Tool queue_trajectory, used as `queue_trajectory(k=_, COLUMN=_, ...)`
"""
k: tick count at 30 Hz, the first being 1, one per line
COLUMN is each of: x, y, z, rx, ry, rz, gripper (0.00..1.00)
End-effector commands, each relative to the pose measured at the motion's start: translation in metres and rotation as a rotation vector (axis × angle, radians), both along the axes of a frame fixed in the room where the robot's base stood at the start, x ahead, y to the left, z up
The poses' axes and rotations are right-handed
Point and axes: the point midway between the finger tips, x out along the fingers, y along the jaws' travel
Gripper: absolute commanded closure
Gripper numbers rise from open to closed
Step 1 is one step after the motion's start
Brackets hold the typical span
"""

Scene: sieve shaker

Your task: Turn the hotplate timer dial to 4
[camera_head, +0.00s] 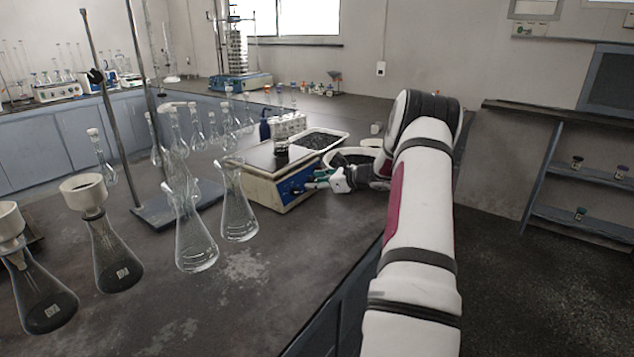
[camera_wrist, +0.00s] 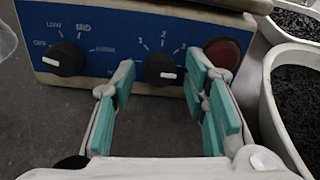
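The hotplate (camera_head: 262,186) is a cream box with a dark top and a blue front panel, on the bench in the head view. In the wrist view its panel (camera_wrist: 110,40) carries two black dials. The timer dial (camera_wrist: 160,69) has the numbers 1 and 2 visible above it, and its white mark is at the lower right. My gripper (camera_wrist: 161,72) is open, with teal pads on either side of the timer dial; contact cannot be told.
A round red button (camera_wrist: 222,53) sits right of the timer dial, close to my right finger. Trays of dark grains (camera_wrist: 297,100) stand to the right. Glass flasks (camera_head: 238,210) stand left of the hotplate.

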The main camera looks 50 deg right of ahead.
Motion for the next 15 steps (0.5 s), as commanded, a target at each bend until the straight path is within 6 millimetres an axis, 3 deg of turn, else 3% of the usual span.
queue_trajectory(k=9, x=-0.001, y=0.000, z=0.002, rx=-0.002, ry=-0.002, rz=0.001, gripper=0.55)
queue_trajectory(k=15, x=-0.022, y=-0.001, z=0.011, rx=-0.002, ry=-0.002, rz=-0.001, gripper=0.55)
